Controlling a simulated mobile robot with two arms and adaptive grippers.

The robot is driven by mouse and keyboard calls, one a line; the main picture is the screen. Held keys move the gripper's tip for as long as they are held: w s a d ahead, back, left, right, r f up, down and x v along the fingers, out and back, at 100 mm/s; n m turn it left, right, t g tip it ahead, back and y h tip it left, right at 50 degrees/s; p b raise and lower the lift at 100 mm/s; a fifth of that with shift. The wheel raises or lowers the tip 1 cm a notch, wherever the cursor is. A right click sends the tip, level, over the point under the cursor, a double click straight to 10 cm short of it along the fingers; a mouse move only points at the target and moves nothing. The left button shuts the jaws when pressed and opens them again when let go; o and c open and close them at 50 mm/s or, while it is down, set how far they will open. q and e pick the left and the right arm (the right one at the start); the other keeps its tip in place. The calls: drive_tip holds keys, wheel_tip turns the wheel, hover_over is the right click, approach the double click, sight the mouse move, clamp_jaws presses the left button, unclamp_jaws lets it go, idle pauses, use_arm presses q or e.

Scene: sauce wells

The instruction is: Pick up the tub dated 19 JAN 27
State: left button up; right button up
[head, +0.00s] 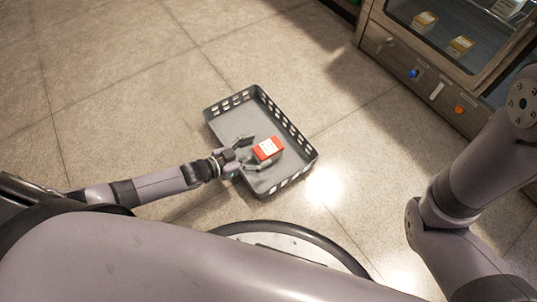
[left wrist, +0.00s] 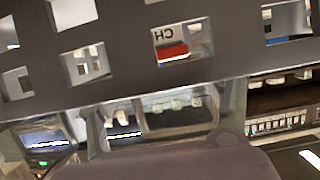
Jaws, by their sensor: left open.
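A red tub with a white label (head: 268,149) is at the grey crate (head: 222,112), over its right part; I cannot read a date on it. My left gripper (head: 256,154) is over the crate, its fingers apart and close to the tub's left side. I cannot tell whether they touch it. In the left wrist view, the crate's holed wall (left wrist: 120,50) fills the upper part. Red and white with the letters "CH" (left wrist: 172,48) shows through one hole. My right gripper is out of view; part of my right arm shows at the right.
A glass-fronted cabinet (head: 440,85) stands at the upper right, with yellow-and-white boxes (head: 425,21) inside and blue and orange knobs on its front. The tiled floor (head: 110,90) left of the crate is clear. Blurred shelves (left wrist: 280,100) show in the left wrist view.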

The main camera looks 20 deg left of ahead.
sight(267, 148)
use_arm(q)
drive_tip(key=b+x, duration=0.4)
drive_tip(key=shift+w+f, duration=0.1)
drive_tip(key=shift+f, duration=0.3)
drive_tip(key=shift+w+d+b, duration=0.25)
drive_tip(key=shift+w+b, duration=0.15)
drive_tip(key=shift+c, duration=0.2)
drive_tip(key=c, duration=1.5)
